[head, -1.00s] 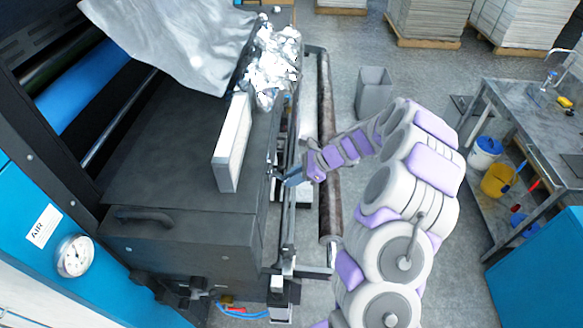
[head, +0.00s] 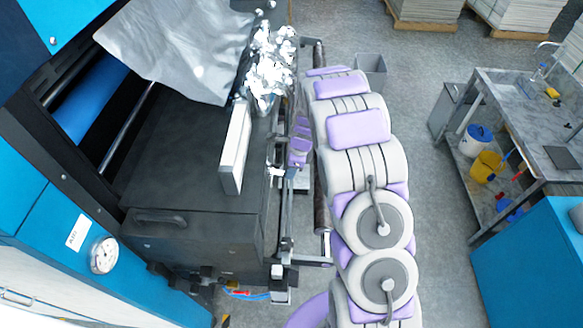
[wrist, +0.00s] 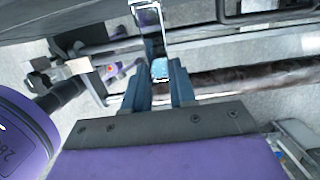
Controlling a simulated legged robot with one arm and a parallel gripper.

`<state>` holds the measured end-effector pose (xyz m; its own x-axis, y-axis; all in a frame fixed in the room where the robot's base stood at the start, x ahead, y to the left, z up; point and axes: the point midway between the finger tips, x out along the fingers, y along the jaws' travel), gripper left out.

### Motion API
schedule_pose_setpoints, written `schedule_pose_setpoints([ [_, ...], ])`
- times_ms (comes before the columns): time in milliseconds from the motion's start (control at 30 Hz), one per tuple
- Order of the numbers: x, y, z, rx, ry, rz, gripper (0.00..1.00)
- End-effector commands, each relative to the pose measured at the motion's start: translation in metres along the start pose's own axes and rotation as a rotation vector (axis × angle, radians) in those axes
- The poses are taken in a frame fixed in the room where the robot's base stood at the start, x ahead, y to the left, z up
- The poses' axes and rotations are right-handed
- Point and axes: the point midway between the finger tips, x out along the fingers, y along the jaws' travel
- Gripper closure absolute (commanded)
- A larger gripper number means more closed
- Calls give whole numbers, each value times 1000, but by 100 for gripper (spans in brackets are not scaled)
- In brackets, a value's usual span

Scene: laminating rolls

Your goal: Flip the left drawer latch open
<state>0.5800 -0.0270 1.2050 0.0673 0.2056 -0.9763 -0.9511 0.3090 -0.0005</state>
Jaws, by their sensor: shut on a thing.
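A shiny metal latch (wrist: 148,28) hangs from the dark machine body at the top middle of the wrist view. My gripper (wrist: 159,82) has its two blue-grey fingers on either side of the latch's lower tab and is shut on it. In the head view, the latch (head: 277,171) is a small bright piece on the right side of the dark machine box (head: 180,185). My gripper is largely hidden there by my arm and is hard to make out. The exact angle of the latch cannot be told.
A long dark roller (head: 320,190) and metal rails run beside the box, close to my arm. Crumpled foil (head: 270,70) and a white bar (head: 235,148) lie on top. A grey bin (head: 370,72) stands behind; open floor lies to the right.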

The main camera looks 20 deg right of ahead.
Motion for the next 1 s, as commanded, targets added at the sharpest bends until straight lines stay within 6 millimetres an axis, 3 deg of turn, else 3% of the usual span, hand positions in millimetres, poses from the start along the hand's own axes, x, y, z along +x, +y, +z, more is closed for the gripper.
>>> schedule_pose_setpoints([
  [733,-5,-2,3,-1,58,-9,100],
  [767,-5,-2,3,0,58,-9,73],
  [1000,-5,0,2,0,58,-5,50],
])
